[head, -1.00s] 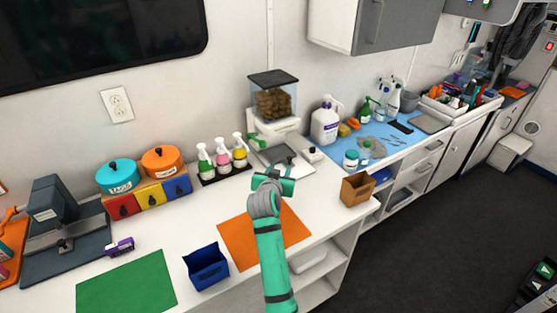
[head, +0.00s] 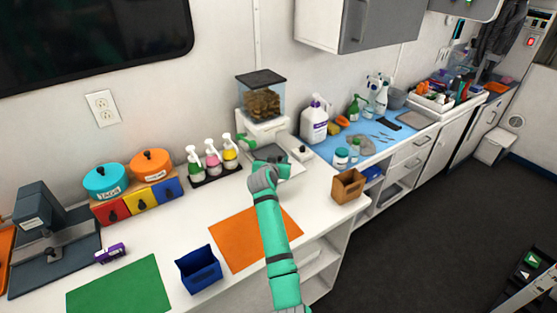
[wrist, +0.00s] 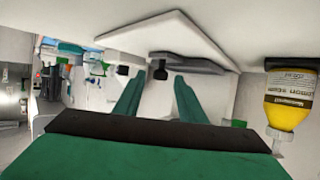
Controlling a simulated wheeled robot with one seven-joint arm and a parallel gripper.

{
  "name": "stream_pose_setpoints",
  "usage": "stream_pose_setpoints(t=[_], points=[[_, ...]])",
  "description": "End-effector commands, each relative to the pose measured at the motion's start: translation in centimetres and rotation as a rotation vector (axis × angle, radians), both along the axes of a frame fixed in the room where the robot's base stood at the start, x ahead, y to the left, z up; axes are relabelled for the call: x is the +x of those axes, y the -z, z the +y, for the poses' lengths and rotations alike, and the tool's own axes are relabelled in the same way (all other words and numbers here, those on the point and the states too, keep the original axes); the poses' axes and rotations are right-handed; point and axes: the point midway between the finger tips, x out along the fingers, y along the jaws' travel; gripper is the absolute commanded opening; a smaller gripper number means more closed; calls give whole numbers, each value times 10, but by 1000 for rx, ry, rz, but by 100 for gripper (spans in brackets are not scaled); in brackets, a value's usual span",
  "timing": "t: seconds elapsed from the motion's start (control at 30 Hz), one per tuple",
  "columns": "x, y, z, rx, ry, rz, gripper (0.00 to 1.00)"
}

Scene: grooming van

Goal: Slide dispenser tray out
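The dispenser (head: 262,100) is a clear bin of brown kibble with a dark lid on a white base, against the back wall. Its grey tray (head: 298,154) lies low at the front, partly hidden by my gripper (head: 270,165). In the wrist view, which is upside down, my gripper (wrist: 157,98) is open, with two teal fingers apart. A small dark knob (wrist: 159,69) shows between and beyond the fingertips, by a grey slab-like part (wrist: 195,64) that looks like the tray. I see no contact; the exact gap is unclear.
Spray bottles (head: 212,160) stand on a black tray just left of the dispenser; the yellow one (wrist: 290,103) is close in the wrist view. A brown bin (head: 348,186) sits right, near the counter edge. An orange mat (head: 240,240) lies clear in front.

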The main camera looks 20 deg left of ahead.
Motion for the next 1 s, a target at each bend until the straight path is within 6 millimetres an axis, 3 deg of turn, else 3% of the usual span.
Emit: stream_pose_setpoints(t=[0.43,0.47,0.6,0.83,1.0], points=[[8,4,1,0,0,1,37],[7,4,1,0,0,1,34],[7,4,1,0,0,1,1],[6,5,-3,1,0,2,0],[-4,5,-29,3,3,2,0]])
